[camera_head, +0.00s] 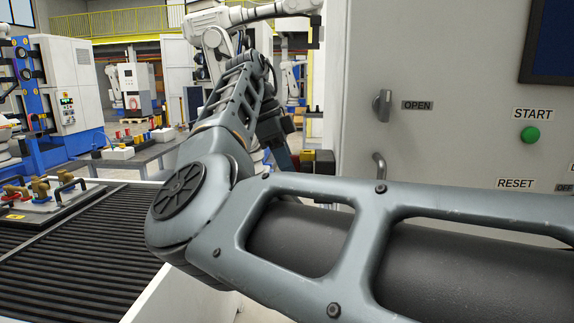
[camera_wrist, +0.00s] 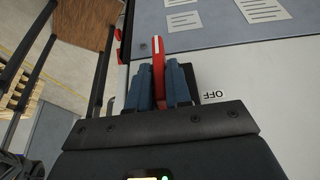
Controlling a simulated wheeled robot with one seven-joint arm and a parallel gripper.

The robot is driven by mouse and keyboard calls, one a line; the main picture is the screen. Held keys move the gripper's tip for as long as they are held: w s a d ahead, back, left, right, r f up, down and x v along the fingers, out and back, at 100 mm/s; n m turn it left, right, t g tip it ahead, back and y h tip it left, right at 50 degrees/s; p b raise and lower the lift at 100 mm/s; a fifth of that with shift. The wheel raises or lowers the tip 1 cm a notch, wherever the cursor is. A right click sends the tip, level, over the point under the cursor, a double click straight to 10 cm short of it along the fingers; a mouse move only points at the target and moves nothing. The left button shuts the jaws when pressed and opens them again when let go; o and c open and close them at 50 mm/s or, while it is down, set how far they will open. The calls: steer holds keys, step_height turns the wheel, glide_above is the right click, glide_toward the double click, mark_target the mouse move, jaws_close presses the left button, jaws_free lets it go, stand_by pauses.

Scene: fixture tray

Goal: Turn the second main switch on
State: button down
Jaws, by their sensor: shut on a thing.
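In the wrist view, my gripper (camera_wrist: 165,75) has its two blue fingers closed around a red handle with a white mark, the switch handle (camera_wrist: 158,52). The handle's tip sticks out past the fingertips, and its base is hidden by the gripper. An OFF label (camera_wrist: 216,95), upside down in this view, is on the pale panel right of the fingers. In the head view, my arm crosses the picture and hides most of the grip. Small red and yellow parts (camera_head: 322,159) show beside the cabinet's edge; I cannot tell which switch they belong to.
The grey cabinet (camera_head: 440,140) fills the right, with an OPEN knob (camera_head: 382,104), a handle (camera_head: 379,165) and a green START button (camera_head: 530,134). A ribbed conveyor (camera_head: 80,255) with a fixture tray (camera_head: 45,203) is at left. Another red part (camera_wrist: 120,45) shows at the panel edge.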

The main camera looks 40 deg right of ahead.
steer(key=shift+f, duration=0.1)
steer(key=c, duration=1.1)
jaws_free()
steer(key=shift+c, duration=0.2)
steer(key=v, duration=0.7)
steer(key=shift+w+r, duration=0.2)
steer(key=shift+r, duration=0.15)
steer(key=shift+s+a, duration=0.1)
steer(key=shift+a, duration=0.05)
